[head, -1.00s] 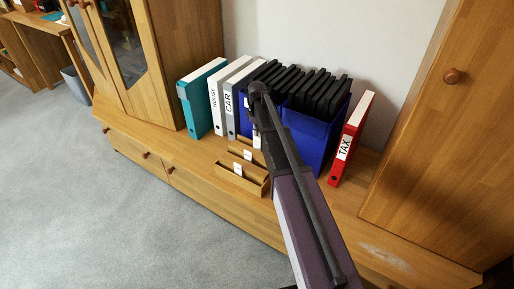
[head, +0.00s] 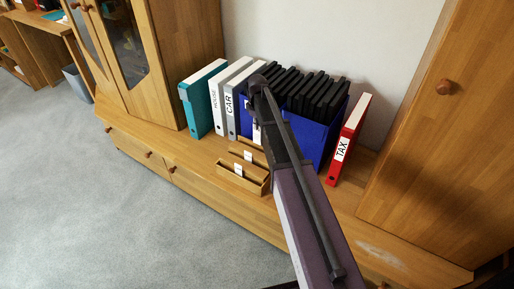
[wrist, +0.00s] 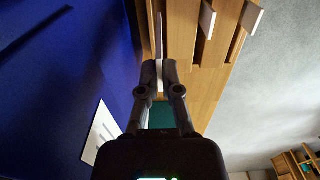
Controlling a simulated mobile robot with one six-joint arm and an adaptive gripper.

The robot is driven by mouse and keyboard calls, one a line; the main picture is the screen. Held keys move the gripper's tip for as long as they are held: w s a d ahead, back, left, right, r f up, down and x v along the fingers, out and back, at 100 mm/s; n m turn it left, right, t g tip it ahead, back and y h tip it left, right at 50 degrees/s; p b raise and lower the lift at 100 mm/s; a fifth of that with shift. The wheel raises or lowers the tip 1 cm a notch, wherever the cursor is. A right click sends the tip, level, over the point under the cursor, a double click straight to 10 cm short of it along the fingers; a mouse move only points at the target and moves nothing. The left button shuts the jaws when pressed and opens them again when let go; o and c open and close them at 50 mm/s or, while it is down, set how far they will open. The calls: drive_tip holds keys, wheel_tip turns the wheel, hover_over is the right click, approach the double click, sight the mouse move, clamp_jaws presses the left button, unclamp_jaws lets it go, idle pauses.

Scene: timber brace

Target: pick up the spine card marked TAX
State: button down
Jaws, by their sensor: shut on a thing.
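My gripper (wrist: 160,75) is shut on a thin pale card (wrist: 159,32), seen edge-on between the fingertips in the wrist view. A white patch (head: 256,134) beside my arm in the head view looks like this card; its marking cannot be read. The stepped wooden card holder (head: 258,187) stands on the cabinet top, close to my gripper. Two other white cards stand in it, a front one (head: 238,170) and one behind it (head: 247,155). Their markings are too small to read. My arm hides most of the gripper in the head view.
A blue box (head: 308,140) of black folders stands close beside my gripper. Teal (head: 204,100), white and grey binders stand left of it. A red binder labelled TAX (head: 347,140) stands at the right. Open floor (head: 110,210) lies in front.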

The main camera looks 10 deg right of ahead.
drive_tip(key=shift+r+p, duration=1.15)
drive_tip(key=shift+r, duration=0.15)
